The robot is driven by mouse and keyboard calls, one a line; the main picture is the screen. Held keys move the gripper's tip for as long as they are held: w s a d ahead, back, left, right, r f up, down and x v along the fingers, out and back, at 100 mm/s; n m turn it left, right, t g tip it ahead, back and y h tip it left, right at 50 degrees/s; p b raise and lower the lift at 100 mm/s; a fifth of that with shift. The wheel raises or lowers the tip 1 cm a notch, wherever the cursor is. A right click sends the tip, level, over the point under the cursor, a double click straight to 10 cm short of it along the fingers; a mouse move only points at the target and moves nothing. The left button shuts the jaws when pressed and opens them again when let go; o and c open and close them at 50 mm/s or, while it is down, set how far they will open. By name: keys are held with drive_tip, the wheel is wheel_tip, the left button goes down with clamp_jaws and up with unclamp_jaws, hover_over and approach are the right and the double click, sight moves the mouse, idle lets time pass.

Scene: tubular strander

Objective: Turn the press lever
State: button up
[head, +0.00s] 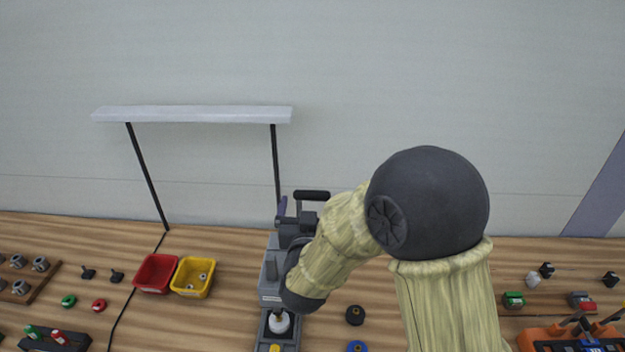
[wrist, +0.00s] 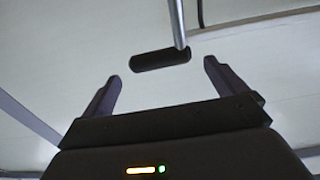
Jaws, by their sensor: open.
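The press lever's black grip (head: 312,195) stands above the grey press (head: 270,291) in the head view. In the wrist view, the black grip (wrist: 160,60) sits at the end of a thin metal rod (wrist: 177,20). My gripper (head: 291,201) points up just below and left of the grip in the head view. In the wrist view, my gripper (wrist: 161,72) is open, with one dark finger on each side of the grip. The grip appears just beyond the fingertips, and no contact shows. My arm hides part of the press and the lever's lower end.
A red bin (head: 155,273) and a yellow bin (head: 192,277) stand left of the press. A lamp (head: 193,114) on dark posts rises behind them. Black and blue rings lie right of the press. An orange holder (head: 540,336) is at the far right.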

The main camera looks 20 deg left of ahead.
sight(312, 196)
drive_tip(key=p+x, duration=0.2)
drive_tip(key=x, duration=0.3)
drive_tip(key=shift+w+r+p, duration=0.15)
drive_tip(key=shift+w+p, duration=0.2)
drive_tip(key=shift+w+a, duration=0.15)
drive_tip(key=shift+w, duration=0.35)
drive_tip(key=c, duration=1.4)
